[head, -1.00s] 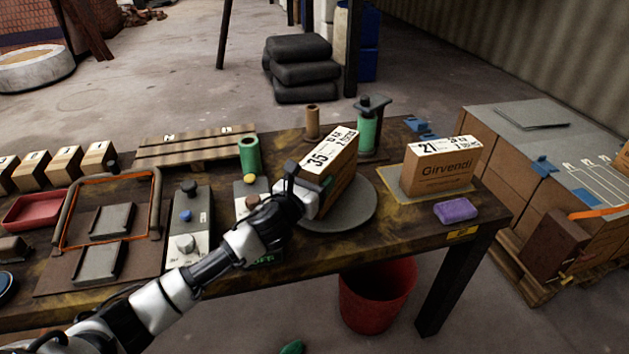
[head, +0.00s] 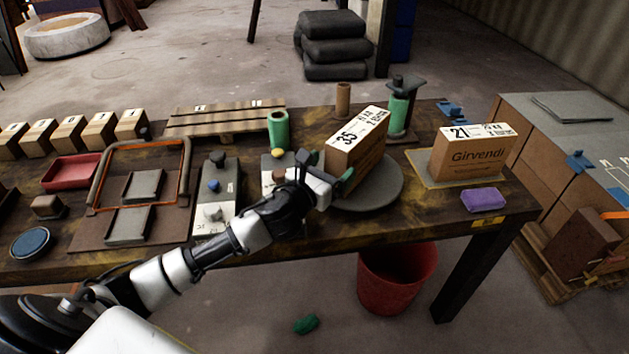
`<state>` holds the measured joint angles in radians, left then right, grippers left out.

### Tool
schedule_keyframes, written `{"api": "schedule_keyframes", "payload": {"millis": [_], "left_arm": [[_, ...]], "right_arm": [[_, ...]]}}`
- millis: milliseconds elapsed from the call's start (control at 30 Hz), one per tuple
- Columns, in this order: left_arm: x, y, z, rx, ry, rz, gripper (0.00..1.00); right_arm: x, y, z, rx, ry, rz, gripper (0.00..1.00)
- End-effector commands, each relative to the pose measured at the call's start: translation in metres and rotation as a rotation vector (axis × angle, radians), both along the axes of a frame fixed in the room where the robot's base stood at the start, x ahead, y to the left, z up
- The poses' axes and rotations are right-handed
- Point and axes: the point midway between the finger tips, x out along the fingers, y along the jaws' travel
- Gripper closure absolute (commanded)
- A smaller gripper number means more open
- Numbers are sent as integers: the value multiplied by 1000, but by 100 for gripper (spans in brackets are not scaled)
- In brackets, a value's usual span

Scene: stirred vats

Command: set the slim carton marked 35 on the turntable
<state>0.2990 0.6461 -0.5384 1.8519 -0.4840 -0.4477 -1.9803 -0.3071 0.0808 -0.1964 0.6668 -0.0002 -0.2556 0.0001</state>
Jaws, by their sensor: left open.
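The slim carton marked 35 (head: 371,152) is a brown box with a white label on top. It stands upright on the round grey turntable (head: 385,196), towards its back left part. My left gripper (head: 334,170) is open at the carton's near left end, with green pads on its fingers. The fingers hide part of the carton's lower near corner; I cannot tell whether they touch it. My right gripper is not in view.
A wider carton marked 21 (head: 470,160) stands on a mat at the right, behind a purple block (head: 483,200). A green post (head: 398,112) and brown tube (head: 343,99) stand behind the turntable. Control boxes (head: 216,185) and a green cup (head: 278,130) are to its left.

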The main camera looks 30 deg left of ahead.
Motion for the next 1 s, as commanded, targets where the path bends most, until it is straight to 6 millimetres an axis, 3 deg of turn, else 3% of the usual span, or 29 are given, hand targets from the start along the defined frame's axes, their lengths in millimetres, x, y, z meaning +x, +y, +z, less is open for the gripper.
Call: {"api": "schedule_keyframes", "payload": {"millis": [200, 400, 1000], "left_arm": [[-46, 8, -1, 2, 2, -2, 11], [-66, 13, 0, 1, 0, -1, 11], [-70, 13, 1, -1, -1, -1, 11]], "right_arm": [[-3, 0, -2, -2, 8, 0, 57], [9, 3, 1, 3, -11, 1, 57], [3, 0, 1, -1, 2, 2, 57]]}}
